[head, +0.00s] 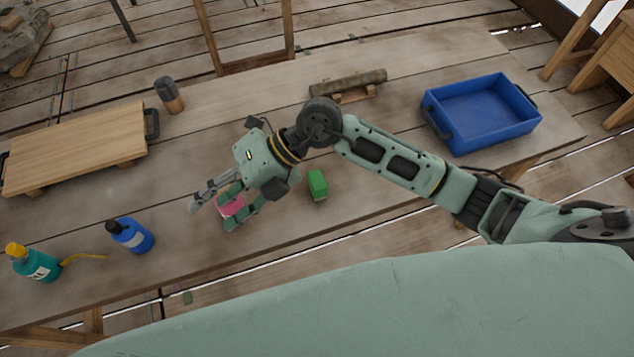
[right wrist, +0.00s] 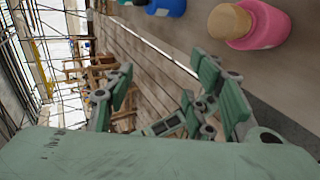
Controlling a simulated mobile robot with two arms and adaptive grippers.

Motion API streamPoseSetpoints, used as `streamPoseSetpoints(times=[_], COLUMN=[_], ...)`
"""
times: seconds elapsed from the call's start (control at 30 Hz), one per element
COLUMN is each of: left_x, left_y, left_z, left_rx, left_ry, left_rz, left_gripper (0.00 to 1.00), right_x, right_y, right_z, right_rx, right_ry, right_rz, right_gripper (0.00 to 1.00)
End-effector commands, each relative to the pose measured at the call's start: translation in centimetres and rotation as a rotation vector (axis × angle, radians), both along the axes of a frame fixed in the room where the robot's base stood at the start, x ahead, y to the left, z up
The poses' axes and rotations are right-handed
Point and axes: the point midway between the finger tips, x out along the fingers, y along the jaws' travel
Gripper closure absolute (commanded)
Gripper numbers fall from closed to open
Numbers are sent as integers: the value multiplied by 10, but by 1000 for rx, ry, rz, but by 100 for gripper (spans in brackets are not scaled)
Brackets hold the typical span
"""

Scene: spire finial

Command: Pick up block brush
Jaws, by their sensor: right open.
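A small green block with a paler lower edge (head: 317,184), which looks like the block brush, lies on the long wooden table near its front edge. My right gripper (head: 214,210) is open, to the left of the green block and apart from it. A pink thing (head: 230,207) shows partly hidden behind the right gripper's fingers. In the right wrist view, the open fingers (right wrist: 162,78) have nothing between them, and the pink thing with its tan round top (right wrist: 268,22) stands beyond them at the upper right. The green block is not seen there. My left gripper is not in view.
On the table (head: 215,290) are a blue bottle (head: 133,237), a teal bottle with yellow cap (head: 38,264), a wooden board (head: 75,146), a dark-topped cylinder (head: 170,96), a log piece (head: 347,83) and a blue bin (head: 485,112). Table around the green block is clear.

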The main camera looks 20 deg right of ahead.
Motion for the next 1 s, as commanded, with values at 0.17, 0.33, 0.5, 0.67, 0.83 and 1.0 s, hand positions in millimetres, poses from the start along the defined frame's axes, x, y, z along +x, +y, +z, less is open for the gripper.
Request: streamPoseSetpoints(times=[0.17,0.33,0.5,0.67,0.83,1.0], left_x=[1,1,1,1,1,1], left_y=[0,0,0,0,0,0], left_z=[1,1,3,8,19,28], left_rx=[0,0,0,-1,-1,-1], left_ry=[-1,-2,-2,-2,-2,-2], left_rz=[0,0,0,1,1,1], left_gripper=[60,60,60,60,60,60], right_x=[30,56,64,64,64,65], right_y=[-95,-177,-208,-209,-210,-211], right_z=[-66,-80,-82,-98,-117,-144], right_rx=[-526,-875,-1000,-1004,-1002,-1001], right_ry=[-44,-54,-49,-47,-46,-46], right_rz=[17,-48,-86,-85,-84,-84], right_gripper=[50,50,50,50,50,50])
